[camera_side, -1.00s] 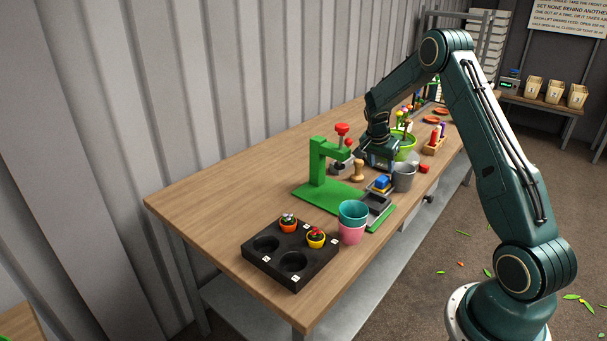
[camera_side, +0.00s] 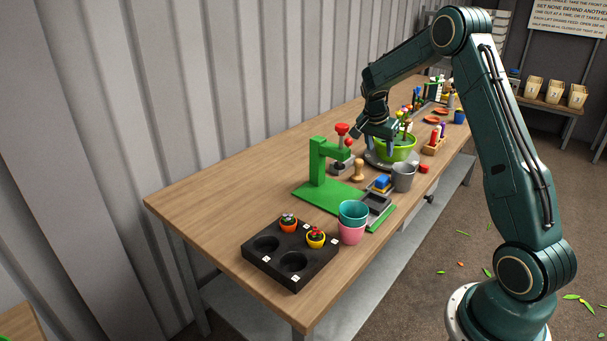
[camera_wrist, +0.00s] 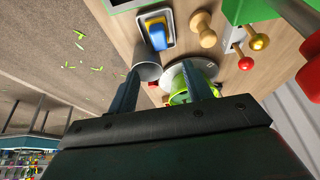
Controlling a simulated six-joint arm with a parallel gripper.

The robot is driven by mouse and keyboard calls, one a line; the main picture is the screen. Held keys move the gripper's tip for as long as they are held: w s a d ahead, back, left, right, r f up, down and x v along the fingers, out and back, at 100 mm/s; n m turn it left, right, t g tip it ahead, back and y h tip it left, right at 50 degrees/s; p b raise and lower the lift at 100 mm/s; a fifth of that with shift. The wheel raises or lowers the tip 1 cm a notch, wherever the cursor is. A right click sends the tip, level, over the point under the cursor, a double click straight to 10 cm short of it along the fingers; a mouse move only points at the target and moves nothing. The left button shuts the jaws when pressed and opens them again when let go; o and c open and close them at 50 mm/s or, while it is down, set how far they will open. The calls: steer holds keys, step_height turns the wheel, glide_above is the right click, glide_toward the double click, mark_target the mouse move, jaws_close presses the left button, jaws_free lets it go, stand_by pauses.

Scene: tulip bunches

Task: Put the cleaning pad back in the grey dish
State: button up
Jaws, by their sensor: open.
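The cleaning pad (camera_side: 382,181), blue and yellow, sits in the small grey dish (camera_side: 387,190) beside the grey cup. In the wrist view the pad (camera_wrist: 158,36) lies within the rim of the grey dish (camera_wrist: 143,17). Whether it lies fully flat is too small to tell. My gripper (camera_side: 378,148) is open and empty. It is above the table by the lime-green bowl, behind and apart from the pad. Its two fingers (camera_wrist: 165,88) also show apart in the wrist view, with nothing held between them.
The grey cup (camera_side: 403,178) and lime-green bowl (camera_side: 398,152) on a grey round base are close to my gripper. A green press stand (camera_side: 318,165) and a wooden stamp (camera_side: 357,170) stand to the left. Teal and pink pots (camera_side: 352,214) and a black tray (camera_side: 270,265) are in front.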

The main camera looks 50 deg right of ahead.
steer(key=s+a+r+n+t+y, duration=0.15)
steer(key=s+a+r+n, duration=0.25)
steer(key=a+r, duration=0.5)
steer(key=s+a+r+n+t, duration=0.2)
steer(key=s+a+r+n, duration=0.4)
steer(key=a, duration=0.6)
steer(key=s+a+n+t+y, duration=0.2)
steer(key=s+a+n, duration=0.6)
steer(key=s+a, duration=0.5)
steer(key=shift+s+r+y, duration=0.35)
steer(key=shift+s+y, duration=0.1)
steer(key=shift+s, duration=0.25)
